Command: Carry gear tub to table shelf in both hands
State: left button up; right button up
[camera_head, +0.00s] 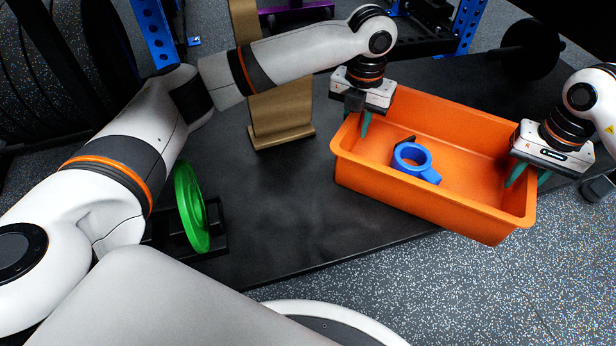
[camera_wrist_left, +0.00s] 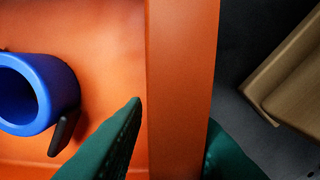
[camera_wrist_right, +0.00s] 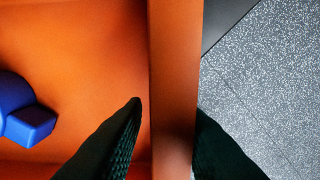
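The gear tub is an orange open box (camera_head: 420,203) at the right of the head view, with a blue ring-shaped piece (camera_head: 412,158) inside. My left gripper (camera_head: 365,120) is at its left end wall. The left wrist view shows the wall (camera_wrist_left: 180,70) between the fingers, one inside and one outside. My right gripper (camera_head: 527,177) straddles the right end wall the same way, and the wall shows between the fingers in the right wrist view (camera_wrist_right: 174,70). Both grippers look shut on the rim. The tub's front right corner overhangs grey floor; whether its base rests on anything is unclear.
A black surface (camera_head: 275,220) lies behind and left of the tub. On it stand a tan wooden piece (camera_head: 270,110) and a green disc (camera_head: 190,205) in a black holder. Blue rack posts (camera_head: 155,35) rise behind. Speckled floor (camera_head: 430,290) is clear in front.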

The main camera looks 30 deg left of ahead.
pick_arm(q)
notch_tip(320, 180, up, 12)
jog(key=shift+f, duration=0.15)
pick_arm(e)
jog(key=shift+a, duration=0.1)
jog(key=shift+r, duration=0.3)
notch_tip(320, 180, up, 12)
jog(key=shift+f, duration=0.25)
dwell(0.5)
